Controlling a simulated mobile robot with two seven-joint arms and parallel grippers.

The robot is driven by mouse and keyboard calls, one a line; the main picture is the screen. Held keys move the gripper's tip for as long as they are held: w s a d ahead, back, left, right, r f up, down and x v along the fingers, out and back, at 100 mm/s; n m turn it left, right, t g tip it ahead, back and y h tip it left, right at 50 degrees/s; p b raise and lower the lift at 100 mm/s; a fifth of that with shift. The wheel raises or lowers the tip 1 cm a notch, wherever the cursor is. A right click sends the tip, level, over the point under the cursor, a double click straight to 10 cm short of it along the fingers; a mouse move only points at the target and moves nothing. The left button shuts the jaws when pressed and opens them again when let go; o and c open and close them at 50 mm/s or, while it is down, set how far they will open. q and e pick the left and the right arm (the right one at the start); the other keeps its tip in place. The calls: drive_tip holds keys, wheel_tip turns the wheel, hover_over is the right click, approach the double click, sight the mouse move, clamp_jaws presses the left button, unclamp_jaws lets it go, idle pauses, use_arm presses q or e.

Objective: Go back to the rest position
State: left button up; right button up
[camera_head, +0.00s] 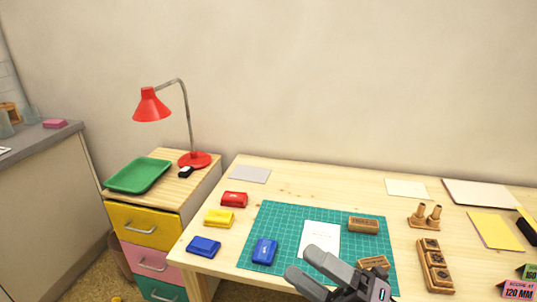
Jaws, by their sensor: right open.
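My right gripper (300,262) comes in from the bottom of the head view, open, with nothing seen between its fingers. It is over the near part of the green cutting mat (285,215), in front of a white card (321,232). A blue inkpad (264,251) lies on the mat to its left. Another blue inkpad (204,246), a yellow one (219,218) and a red one (234,199) stand in a row left of the mat. A wooden stamp block (364,225) lies on the mat, and another (373,263) is partly hidden by the gripper. My left gripper is not in view.
A wooden holder (434,266) and a stand with two stamp handles (425,215) are right of the mat. Yellow paper (494,230) lies farther right. A drawer cabinet at left bears a green tray (138,175) and a red lamp (195,160). The table's back left is mostly clear.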

drive_tip(key=w+d+f+m+t+h, duration=0.2)
drive_tip(key=d+f+m+t+h, duration=0.45)
drive_tip(key=m, duration=0.65)
drive_tip(key=s+d+f+m+g+h+p, duration=0.1)
drive_tip(key=s+d+f+m+g+h, duration=0.2)
drive_tip(key=s+f+m+h, duration=0.2)
drive_tip(key=s+d+f+m+g+h+p, duration=0.1)
drive_tip(key=s+d+f+m+g+h, duration=0.2)
drive_tip(key=s+f+m+h, duration=0.3)
wheel_tip(320, 180, down, 9)
drive_tip(key=s+d+m, duration=0.1)
drive_tip(key=m, duration=0.3)
drive_tip(key=shift+d+m, duration=0.2)
drive_tip(key=shift+m, duration=0.2)
